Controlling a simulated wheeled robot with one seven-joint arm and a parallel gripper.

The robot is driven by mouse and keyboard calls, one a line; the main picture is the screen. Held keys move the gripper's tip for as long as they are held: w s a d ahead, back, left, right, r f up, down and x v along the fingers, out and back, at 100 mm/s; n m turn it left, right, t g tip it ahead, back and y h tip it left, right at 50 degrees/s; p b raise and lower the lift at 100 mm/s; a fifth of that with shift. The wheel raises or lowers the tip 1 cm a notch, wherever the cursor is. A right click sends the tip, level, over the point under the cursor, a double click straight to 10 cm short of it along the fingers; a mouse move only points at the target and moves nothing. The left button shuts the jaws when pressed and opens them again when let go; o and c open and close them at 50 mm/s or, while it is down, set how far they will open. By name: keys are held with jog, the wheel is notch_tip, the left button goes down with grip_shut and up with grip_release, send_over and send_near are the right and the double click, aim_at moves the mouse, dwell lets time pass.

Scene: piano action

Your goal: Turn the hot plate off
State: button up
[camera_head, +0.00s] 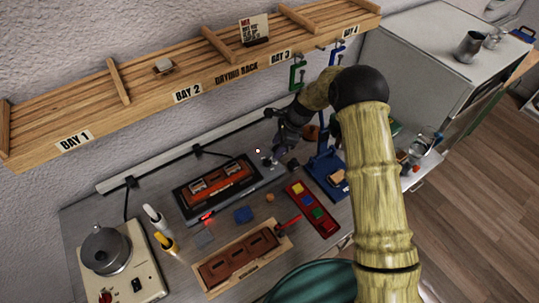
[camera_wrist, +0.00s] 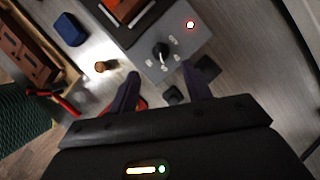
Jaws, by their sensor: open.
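The hot plate (camera_head: 183,203) is a dark slab on the bench with a reddish-orange block on it. Its grey control panel (camera_wrist: 150,68) fills the upper middle of the wrist view. The panel has a black knob (camera_wrist: 160,52) with small markings around it and a lit red lamp (camera_wrist: 190,24) beyond it. My gripper (camera_wrist: 163,78) is open and empty. In the wrist view its two dark fingertips lie either side of the knob, a little short of it. In the head view my gripper (camera_head: 268,160) is over the panel end, and the knob is hard to make out.
A wooden drying rack (camera_head: 225,75) overhangs the back. A blue block (camera_head: 243,215) and a wooden tray (camera_head: 284,243) lie in front. A cream heater (camera_head: 150,284) carries a metal pot.

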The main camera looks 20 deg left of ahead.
aim_at(268, 160)
jog(key=p+x, duration=0.2)
jog(key=x, duration=0.5)
jog(key=shift+a+f, duration=0.15)
jog(key=shift+f, duration=0.25)
jog(key=shift+c, duration=0.4)
jog(key=c, duration=0.9)
